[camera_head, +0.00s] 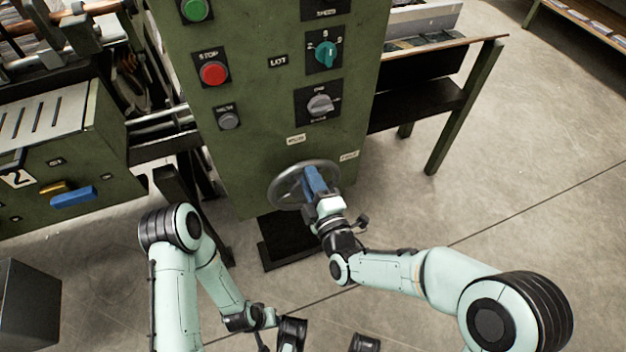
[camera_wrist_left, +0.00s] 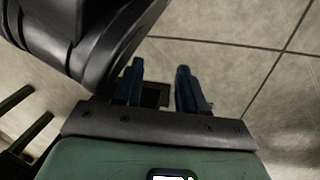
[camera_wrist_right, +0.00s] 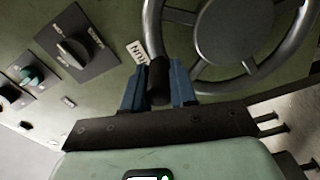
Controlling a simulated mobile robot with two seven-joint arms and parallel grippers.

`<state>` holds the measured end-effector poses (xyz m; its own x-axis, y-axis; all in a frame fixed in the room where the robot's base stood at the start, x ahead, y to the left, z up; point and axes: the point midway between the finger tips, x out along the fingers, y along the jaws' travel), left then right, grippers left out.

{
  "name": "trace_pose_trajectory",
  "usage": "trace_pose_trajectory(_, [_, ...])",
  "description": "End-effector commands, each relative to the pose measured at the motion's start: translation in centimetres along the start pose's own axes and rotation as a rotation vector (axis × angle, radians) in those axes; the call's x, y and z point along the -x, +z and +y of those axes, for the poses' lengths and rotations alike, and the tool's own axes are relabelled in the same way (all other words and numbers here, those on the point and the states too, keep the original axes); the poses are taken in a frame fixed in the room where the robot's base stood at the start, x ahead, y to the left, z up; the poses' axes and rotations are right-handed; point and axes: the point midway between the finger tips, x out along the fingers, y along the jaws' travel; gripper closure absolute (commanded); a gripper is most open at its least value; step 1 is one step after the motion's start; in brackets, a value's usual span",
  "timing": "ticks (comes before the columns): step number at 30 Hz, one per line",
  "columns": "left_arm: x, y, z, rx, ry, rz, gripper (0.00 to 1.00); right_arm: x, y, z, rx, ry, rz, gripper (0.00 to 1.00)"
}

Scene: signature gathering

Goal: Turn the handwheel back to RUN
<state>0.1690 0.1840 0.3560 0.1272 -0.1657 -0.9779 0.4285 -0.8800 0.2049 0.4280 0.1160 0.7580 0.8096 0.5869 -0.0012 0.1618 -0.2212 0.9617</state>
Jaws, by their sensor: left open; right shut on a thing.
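The grey metal handwheel (camera_head: 275,186) is low on the front of the green cabinet. It also shows large in the right wrist view (camera_wrist_right: 235,30), with its hub and spokes. A RUN label (camera_wrist_right: 137,52) is just beyond its rim. The head view hides this handle behind the gripper. My left gripper (camera_wrist_left: 157,85) is open and empty over the floor, away from the wheel.
The green cabinet (camera_head: 255,110) carries a red stop button (camera_head: 214,73), a green button (camera_head: 195,9), a teal selector (camera_head: 325,54) and a grey selector (camera_head: 320,104). A second label (camera_head: 349,155) is right of the wheel. Open floor (camera_head: 530,190) lies at the right.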

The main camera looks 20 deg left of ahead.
Motion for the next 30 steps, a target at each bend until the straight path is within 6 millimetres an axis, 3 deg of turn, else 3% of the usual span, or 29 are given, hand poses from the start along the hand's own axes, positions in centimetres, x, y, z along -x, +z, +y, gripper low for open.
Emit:
trace_pose_trajectory(2, [0.0, 0.0, 0.0, 0.000, 0.000, 0.000, 0.60, 0.0, -0.5, -0.2, -0.002, -0.004, 0.012, 1.00])
trace_pose_trajectory(3, [0.0, 0.0, 0.0, 0.000, 0.000, 0.000, 0.60, 0.0, -0.5, -0.2, -0.003, -0.004, 0.012, 0.61])
trace_pose_trajectory(4, [0.0, 0.0, 0.0, 0.000, 0.000, 0.000, 0.60, 0.0, -0.5, -0.1, -0.003, -0.004, 0.011, 0.51])
trace_pose_trajectory(5, [0.0, 0.0, 0.0, 0.000, 0.000, 0.000, 0.60, 0.0, -0.4, -0.1, -0.002, -0.004, 0.010, 0.48])
trace_pose_trajectory(17, [0.2, -0.2, 0.2, -0.002, 0.003, 0.007, 0.60, 0.9, -0.1, -0.1, 0.000, -0.004, 0.002, 0.48])
trace_pose_trajectory(20, [0.6, -0.6, 0.5, -0.006, 0.010, 0.021, 0.60, 2.4, -0.1, 0.0, -0.001, -0.004, 0.001, 0.48])
trace_pose_trajectory(30, [1.8, -2.1, 1.8, -0.019, 0.032, 0.073, 0.60, 10.4, -0.1, 0.0, -0.001, -0.006, 0.004, 0.48])
